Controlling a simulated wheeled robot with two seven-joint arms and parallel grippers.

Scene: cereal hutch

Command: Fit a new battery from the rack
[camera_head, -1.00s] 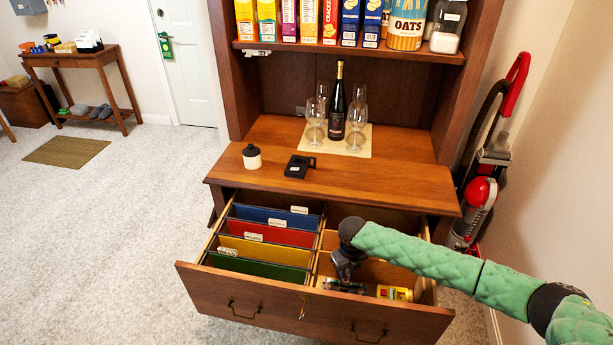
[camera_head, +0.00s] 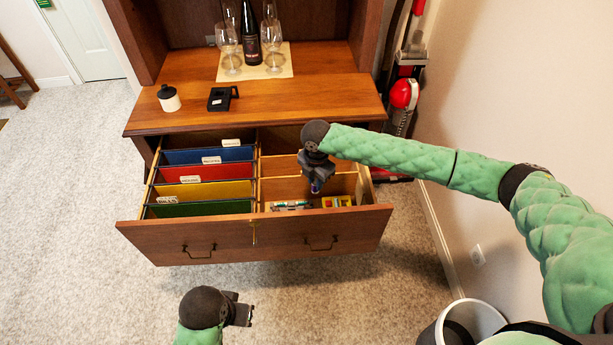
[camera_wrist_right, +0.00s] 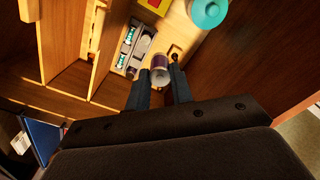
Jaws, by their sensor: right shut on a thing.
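My right gripper (camera_head: 316,186) is over the right compartment of the open drawer. In the right wrist view its two fingers (camera_wrist_right: 158,84) are shut on a small cylinder, a battery (camera_wrist_right: 160,72) with a purple band and pale end. The battery rack (camera_head: 290,205) lies below in the drawer; in the wrist view the rack (camera_wrist_right: 128,48) shows teal-marked batteries. A black device (camera_head: 222,98) with an open recess lies on the hutch top beside a white jar with a black lid (camera_head: 168,98). My left gripper (camera_head: 240,312) is low in front of the drawer; its jaw opening is unclear.
Coloured hanging folders (camera_head: 205,172) fill the drawer's left half. A yellow box (camera_head: 337,201) lies beside the rack, and a teal ring (camera_wrist_right: 208,12) shows in the wrist view. Glasses and a bottle (camera_head: 250,38) stand on the hutch top. The hutch top's front right is clear.

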